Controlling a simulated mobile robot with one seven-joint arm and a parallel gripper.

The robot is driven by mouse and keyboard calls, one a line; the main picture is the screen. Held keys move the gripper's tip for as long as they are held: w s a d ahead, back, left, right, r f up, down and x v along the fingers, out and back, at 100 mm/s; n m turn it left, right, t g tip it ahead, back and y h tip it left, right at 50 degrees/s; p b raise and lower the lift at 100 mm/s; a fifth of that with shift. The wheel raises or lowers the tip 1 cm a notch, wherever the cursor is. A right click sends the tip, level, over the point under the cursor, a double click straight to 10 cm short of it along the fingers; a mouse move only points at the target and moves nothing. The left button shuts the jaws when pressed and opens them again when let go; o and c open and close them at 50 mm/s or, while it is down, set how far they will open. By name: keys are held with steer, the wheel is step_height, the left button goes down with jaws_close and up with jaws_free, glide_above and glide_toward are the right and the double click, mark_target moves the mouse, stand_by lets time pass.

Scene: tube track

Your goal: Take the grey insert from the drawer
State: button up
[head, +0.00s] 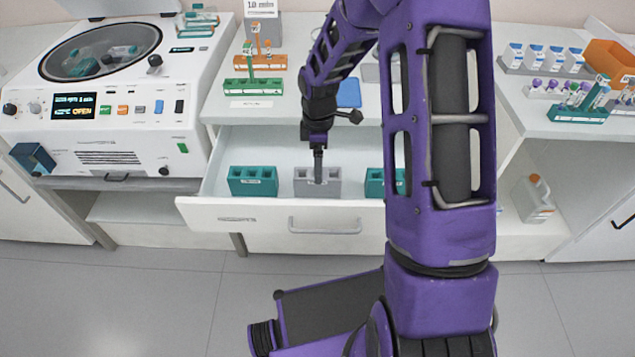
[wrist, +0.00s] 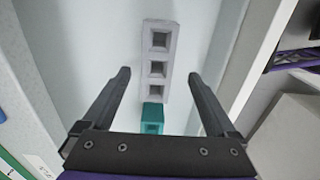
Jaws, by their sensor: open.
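The grey insert (head: 303,184) stands in the open drawer (head: 264,212), between two teal inserts. My gripper (head: 318,178) points down at the grey insert and covers part of its middle in the head view. In the wrist view the grey insert (wrist: 158,52) shows three square holes in a row. The two fingers of my gripper (wrist: 160,76) are spread wide, one on each side of its near end, with clear gaps and nothing between them held. I cannot tell how far the fingertips are above the insert.
The left teal insert (head: 252,181) and right teal insert (head: 375,183) flank the grey one. One teal insert (wrist: 152,116) shows near the gripper in the wrist view. The drawer walls rise around them. A centrifuge (head: 110,90) with raised-looking round window stands left; racks stand on the counter above.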

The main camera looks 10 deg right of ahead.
step_height(320, 180, down, 4)
steer(key=shift+r, duration=0.15)
steer(key=shift+w+a+f, duration=0.15)
steer(key=shift+f, duration=1.2)
steer(key=shift+w+a+f, duration=0.1)
steer(key=shift+a+f, duration=0.05)
steer(key=shift+f, duration=1.2)
steer(key=c, duration=1.4)
steer(key=shift+r, duration=5.05)
steer(key=shift+r+p, duration=0.35)
steer(key=shift+r, duration=2.2)
